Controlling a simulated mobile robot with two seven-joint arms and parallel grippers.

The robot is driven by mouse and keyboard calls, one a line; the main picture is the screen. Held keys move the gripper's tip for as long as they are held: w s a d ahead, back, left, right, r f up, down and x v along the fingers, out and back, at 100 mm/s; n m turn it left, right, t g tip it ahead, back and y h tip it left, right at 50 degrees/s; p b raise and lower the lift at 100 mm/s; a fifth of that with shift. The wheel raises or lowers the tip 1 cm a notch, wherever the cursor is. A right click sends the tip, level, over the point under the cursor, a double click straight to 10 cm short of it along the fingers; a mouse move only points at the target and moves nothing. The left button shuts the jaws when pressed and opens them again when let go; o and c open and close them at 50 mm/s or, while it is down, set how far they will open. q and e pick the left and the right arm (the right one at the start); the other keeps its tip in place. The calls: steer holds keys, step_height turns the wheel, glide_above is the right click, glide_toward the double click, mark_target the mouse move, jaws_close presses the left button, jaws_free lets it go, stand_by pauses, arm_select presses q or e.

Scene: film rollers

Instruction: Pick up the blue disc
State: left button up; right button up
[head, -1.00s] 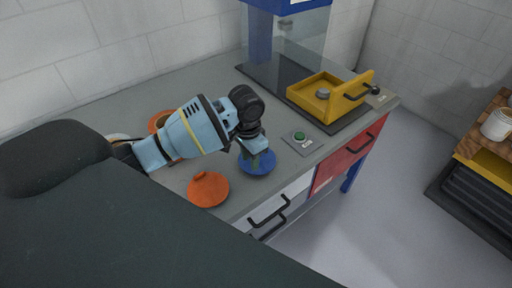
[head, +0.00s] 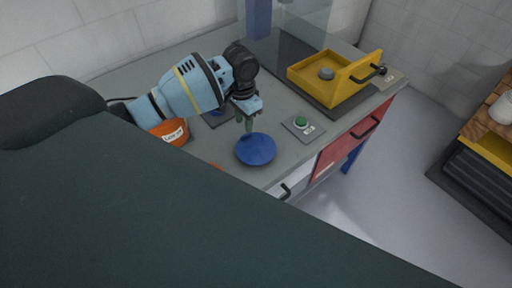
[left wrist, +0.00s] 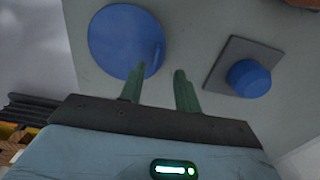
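The blue disc (head: 258,150) lies flat on the grey worktop near its front edge. In the left wrist view the disc (left wrist: 122,42) is at upper left, round and with a small raised mark or shadow near its right side. My left gripper (head: 246,125) is at the disc's far left edge in the head view. In the left wrist view its two green fingers (left wrist: 161,86) are apart with nothing between them. One fingertip overlaps the disc's rim; whether it touches cannot be told. My right gripper is not in view.
A blue knob on a dark square plate (left wrist: 248,78) is beside the fingers. A labelled orange container (head: 170,132) stands left, a green button (head: 301,122) right of the disc. A yellow tray (head: 312,82) stands at back right. Drawers (head: 345,150) are below the worktop's edge.

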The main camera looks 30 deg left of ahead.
mark_target(246, 134)
arm_select(q)
steer(key=shift+d+f, duration=0.15)
steer(key=shift+f, duration=1.1)
steer(key=shift+d+f, duration=0.1)
steer(key=shift+f, duration=1.15)
jaws_close()
